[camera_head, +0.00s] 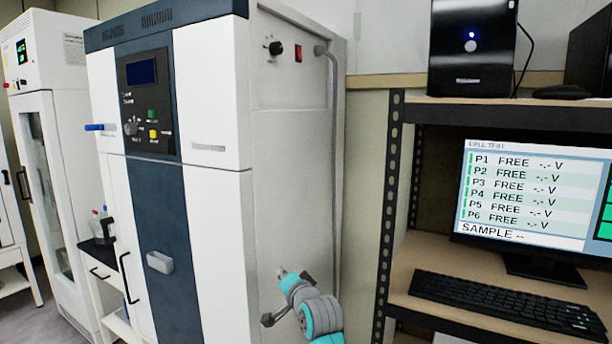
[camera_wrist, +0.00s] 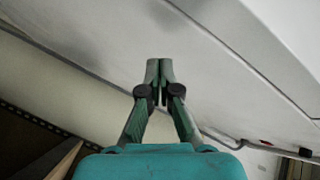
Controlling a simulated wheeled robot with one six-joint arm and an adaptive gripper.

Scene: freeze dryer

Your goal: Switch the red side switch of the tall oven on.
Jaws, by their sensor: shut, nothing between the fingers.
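The tall oven (camera_head: 218,190) is a white and dark blue cabinet in the middle of the head view. Its red side switch (camera_head: 298,53) is small and sits high on the right side panel, to the right of a black knob (camera_head: 273,48). I cannot tell the switch's position. In the wrist view a small red spot, apparently the switch (camera_wrist: 266,143), shows at the lower right. My gripper (camera_wrist: 160,64) is shut and empty, its fingertips together in front of a pale surface. In the head view my teal and grey arm is low by the side panel, well below the switch.
A grey conduit (camera_head: 334,150) runs down the side panel's right part. A metal rack (camera_head: 388,200) with a monitor (camera_head: 530,195), keyboard (camera_head: 505,300) and black computer (camera_head: 470,45) stands to the right. A white cabinet (camera_head: 70,150) is at left. The upper side panel is unobstructed.

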